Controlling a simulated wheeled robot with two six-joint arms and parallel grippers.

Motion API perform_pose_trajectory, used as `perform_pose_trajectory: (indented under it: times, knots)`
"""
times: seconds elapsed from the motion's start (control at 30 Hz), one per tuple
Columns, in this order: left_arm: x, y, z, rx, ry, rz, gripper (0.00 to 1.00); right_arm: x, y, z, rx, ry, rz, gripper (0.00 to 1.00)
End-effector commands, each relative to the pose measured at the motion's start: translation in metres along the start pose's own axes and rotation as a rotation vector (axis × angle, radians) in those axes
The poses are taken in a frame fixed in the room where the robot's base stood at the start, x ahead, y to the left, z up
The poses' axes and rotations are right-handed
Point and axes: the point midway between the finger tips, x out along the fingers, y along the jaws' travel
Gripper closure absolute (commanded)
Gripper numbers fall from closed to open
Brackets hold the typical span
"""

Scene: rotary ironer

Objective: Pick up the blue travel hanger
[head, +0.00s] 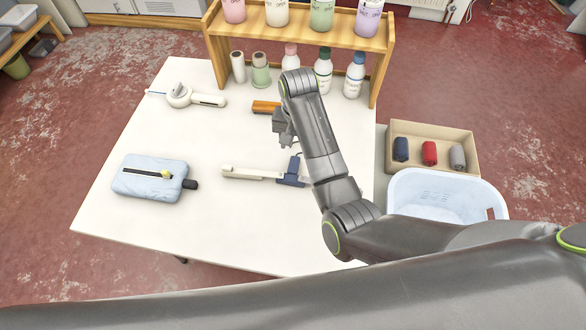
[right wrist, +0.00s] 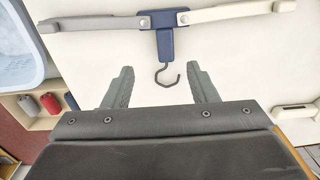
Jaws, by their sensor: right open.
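The blue travel hanger (head: 291,172) lies on the white table, with a blue middle, a pale arm reaching left and its other arm partly hidden behind my right arm. In the right wrist view its blue body (right wrist: 172,42) has a pale arm, a grey arm and a dark hook pointing towards my gripper. My right gripper (head: 284,138) is over the table just beyond the hanger. In the right wrist view its open fingers (right wrist: 161,80) stand on either side of the hook, apart from it, with nothing held. My left gripper is not in view.
A wooden shelf (head: 300,32) with bottles stands at the back. A white handheld tool (head: 181,96), an orange-brown item (head: 265,107) and a light-blue padded item (head: 135,185) lie on the table. A cardboard box (head: 433,132) with rolls and a pale basin (head: 405,200) stand right.

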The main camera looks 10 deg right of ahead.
Motion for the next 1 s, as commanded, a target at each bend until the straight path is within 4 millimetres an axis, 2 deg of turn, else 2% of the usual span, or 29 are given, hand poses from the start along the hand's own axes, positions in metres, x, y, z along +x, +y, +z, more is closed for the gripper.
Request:
perform_pose_trajectory:
  times: [0.13, 0.4, 0.67, 1.0]
  knots:
    - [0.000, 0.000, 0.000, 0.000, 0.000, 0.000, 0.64, 0.007, -0.007, 0.004, -0.002, -0.007, 0.009, 0.47]
    - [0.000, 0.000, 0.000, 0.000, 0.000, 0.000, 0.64, 0.052, -0.006, 0.003, 0.000, -0.005, 0.009, 0.47]
    - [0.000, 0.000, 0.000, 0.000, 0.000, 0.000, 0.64, 0.069, -0.007, 0.003, 0.000, -0.004, 0.008, 0.47]
    - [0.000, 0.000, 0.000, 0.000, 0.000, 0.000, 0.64, 0.109, -0.009, 0.001, 0.000, -0.005, 0.008, 0.47]
